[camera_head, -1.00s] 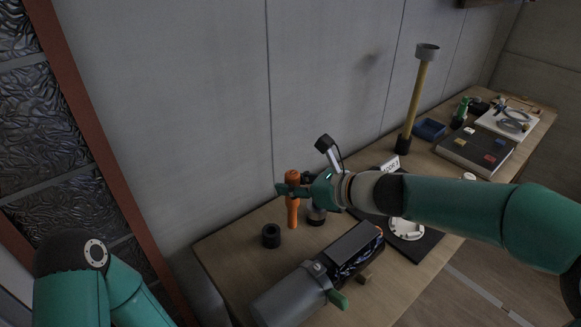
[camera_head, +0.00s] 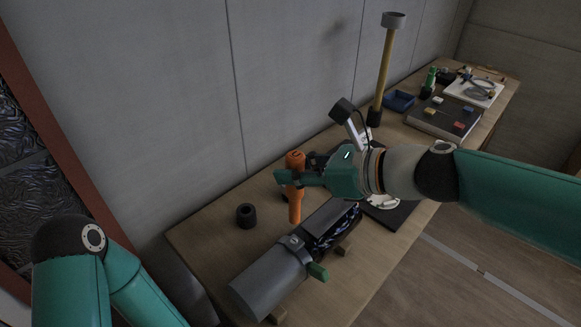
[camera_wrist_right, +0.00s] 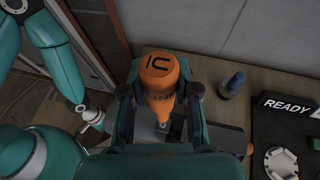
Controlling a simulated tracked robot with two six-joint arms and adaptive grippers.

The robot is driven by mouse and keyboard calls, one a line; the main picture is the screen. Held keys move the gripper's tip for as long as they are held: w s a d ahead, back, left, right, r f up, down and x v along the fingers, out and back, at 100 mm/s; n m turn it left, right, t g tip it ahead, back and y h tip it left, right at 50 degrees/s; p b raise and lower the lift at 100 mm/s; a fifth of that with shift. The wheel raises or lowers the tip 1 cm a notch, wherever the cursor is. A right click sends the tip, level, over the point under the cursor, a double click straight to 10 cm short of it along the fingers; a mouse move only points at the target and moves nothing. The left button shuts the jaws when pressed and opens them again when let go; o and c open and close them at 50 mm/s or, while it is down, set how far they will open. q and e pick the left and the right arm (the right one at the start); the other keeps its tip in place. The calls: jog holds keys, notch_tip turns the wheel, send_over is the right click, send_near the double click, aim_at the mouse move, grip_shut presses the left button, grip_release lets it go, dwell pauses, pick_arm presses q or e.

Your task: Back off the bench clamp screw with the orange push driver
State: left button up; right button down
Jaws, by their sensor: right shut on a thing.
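The orange push driver (camera_head: 295,206) is upright in my right gripper (camera_head: 290,179), which is shut around its handle. In the right wrist view the orange driver (camera_wrist_right: 160,72) sits between the fingers, tip pointing down. In the head view its lower end shows just behind the collar of a grey cylindrical fixture (camera_head: 262,284) with a green lever (camera_head: 318,271). Whether the tip touches anything is unclear. This fixture may be the bench clamp; I cannot make out its screw. My left arm is at the lower left; its gripper is out of view.
A black cup (camera_head: 246,216) stands left of the driver on the wooden bench (camera_head: 207,240). A yellow post (camera_head: 383,75) and blue tray (camera_head: 399,101) stand farther back.

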aim_at(295, 198)
jog(key=shift+f+b, duration=2.85)
jog(key=shift+f, duration=0.4)
jog(key=shift+f, duration=0.2)
jog(key=shift+s+f, duration=0.1)
jog(key=shift+f, duration=0.05)
dwell(1.6)
jog(key=shift+r+p, duration=0.25)
jog(key=shift+p, duration=0.15)
